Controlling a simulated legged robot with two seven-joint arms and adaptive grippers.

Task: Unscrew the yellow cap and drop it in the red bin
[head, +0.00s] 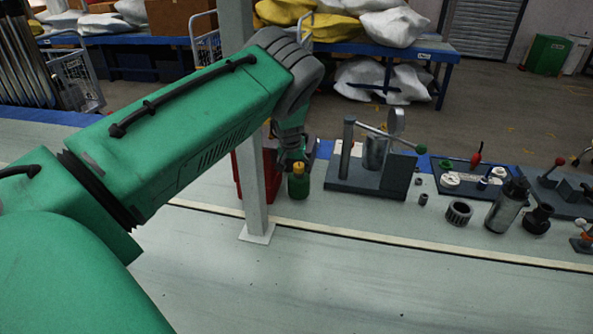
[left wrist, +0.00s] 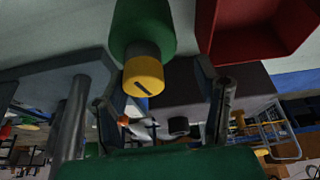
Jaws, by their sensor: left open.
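A green bottle (head: 298,187) with a yellow cap (head: 298,167) stands upright on the table in the head view. In the left wrist view the yellow cap (left wrist: 143,76) shows close up, on the green bottle (left wrist: 143,27). My left gripper (head: 290,158) is just above and slightly left of the cap. In the left wrist view its two fingers (left wrist: 165,100) are spread, with the cap near the gap between them and nothing held. The red bin (head: 243,178) is left of the bottle, partly behind a post; it also shows in the left wrist view (left wrist: 232,42). My right gripper is not in view.
A grey post (head: 249,190) rises from the table just left of the bottle. A fixture with a lever (head: 350,184) stands to the right. Farther right are a ring gear (head: 459,213), a metal cylinder (head: 505,212) and other parts. The front of the table is clear.

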